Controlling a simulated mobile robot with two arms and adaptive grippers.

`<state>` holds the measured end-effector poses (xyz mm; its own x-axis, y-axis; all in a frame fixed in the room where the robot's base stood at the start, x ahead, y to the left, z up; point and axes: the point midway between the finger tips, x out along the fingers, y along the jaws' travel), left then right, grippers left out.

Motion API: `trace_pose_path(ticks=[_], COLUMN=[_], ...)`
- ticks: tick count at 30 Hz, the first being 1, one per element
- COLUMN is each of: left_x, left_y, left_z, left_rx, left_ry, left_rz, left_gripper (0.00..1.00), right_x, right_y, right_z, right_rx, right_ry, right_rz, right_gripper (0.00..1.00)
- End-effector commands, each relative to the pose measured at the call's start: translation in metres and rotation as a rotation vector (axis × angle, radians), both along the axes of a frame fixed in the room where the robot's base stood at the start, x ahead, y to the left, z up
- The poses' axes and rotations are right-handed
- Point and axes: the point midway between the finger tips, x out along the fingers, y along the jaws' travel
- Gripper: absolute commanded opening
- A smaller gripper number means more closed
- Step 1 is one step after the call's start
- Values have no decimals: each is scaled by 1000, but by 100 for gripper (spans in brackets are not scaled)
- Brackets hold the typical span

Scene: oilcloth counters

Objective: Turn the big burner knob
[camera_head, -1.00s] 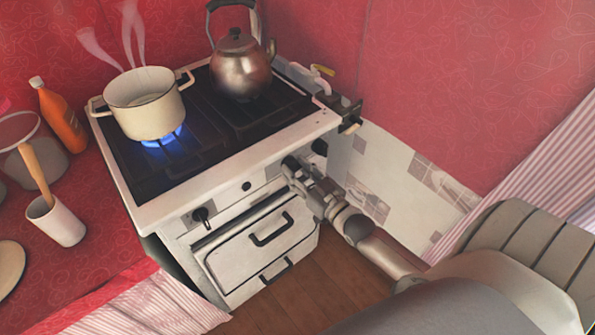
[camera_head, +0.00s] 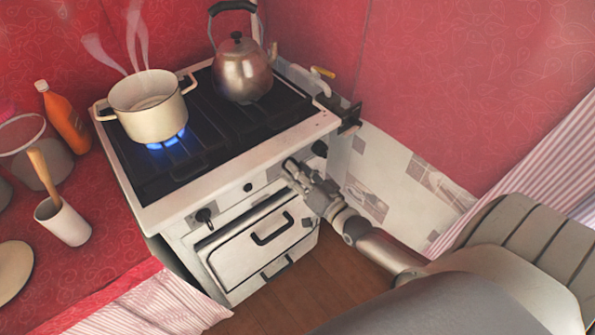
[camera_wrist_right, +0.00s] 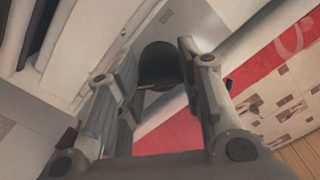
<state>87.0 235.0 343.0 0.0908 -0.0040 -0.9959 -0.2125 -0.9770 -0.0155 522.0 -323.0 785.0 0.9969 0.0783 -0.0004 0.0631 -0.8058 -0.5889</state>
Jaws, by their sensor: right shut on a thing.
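The white stove (camera_head: 230,250) has black knobs along its front panel: a left knob (camera_head: 203,215), a small middle one (camera_head: 248,187) and a right one (camera_head: 320,148). My right gripper (camera_head: 291,167) is at the front panel between the middle and right knobs. In the right wrist view a dark round knob (camera_wrist_right: 160,65) sits between the two fingers, and the gripper is shut on it. In the head view the gripper hides this knob, so its marking cannot be read. My left gripper is not in view.
A steaming cream pot (camera_head: 148,108) stands over a blue flame at the left burner. A metal kettle (camera_head: 241,72) stands at the back right. The counter at left holds an orange bottle (camera_head: 63,120) and a white cup (camera_head: 64,222). Oven handles stick out below the panel.

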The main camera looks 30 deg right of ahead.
Motion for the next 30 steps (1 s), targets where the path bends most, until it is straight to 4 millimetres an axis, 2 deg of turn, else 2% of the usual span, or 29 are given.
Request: trace_pose_path(ticks=[10,26,27,30], left_x=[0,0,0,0], left_y=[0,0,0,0], left_z=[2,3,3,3], left_rx=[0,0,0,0], left_ry=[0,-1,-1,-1], left_rz=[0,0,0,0], left_gripper=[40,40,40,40], right_x=[0,0,0,0], right_y=[0,0,0,0], right_z=[0,0,0,0], right_rx=[146,172,172,171], right_ry=[12,14,14,14], right_rz=[-1,-1,-1,-1], right_gripper=[11,11,38,50])
